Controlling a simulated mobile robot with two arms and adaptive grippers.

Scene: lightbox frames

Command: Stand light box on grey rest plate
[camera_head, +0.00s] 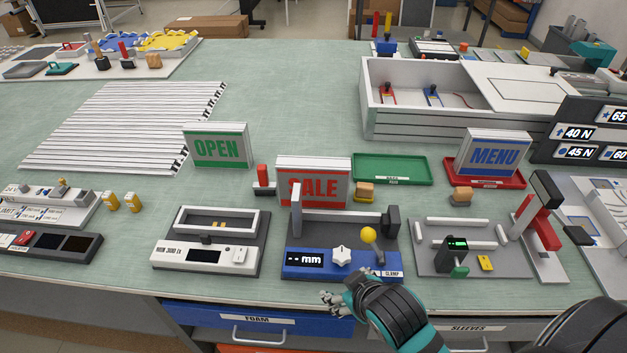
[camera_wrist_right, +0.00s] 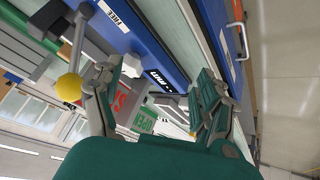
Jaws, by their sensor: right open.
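Three lettered light boxes stand upright on the bench in the head view: a green OPEN box (camera_head: 216,148), a red SALE box (camera_head: 312,180) and a blue MENU box (camera_head: 493,153) on a red tray. SALE and OPEN lettering also shows between my fingers in the wrist view. A grey plate (camera_head: 427,262) with white bars lies right of the blue clamp station (camera_head: 300,260); I cannot tell whether it is the rest plate. My right gripper (camera_head: 332,303) is open and empty at the bench's front edge, before the clamp station. My left gripper is not in view.
The clamp station has a yellow-knobbed lever (camera_head: 369,236) and a white knob. A white scale-like unit (camera_head: 205,257) stands to its left. A green tray (camera_head: 392,168) lies behind. A red-and-black upright (camera_head: 541,210) stands at right.

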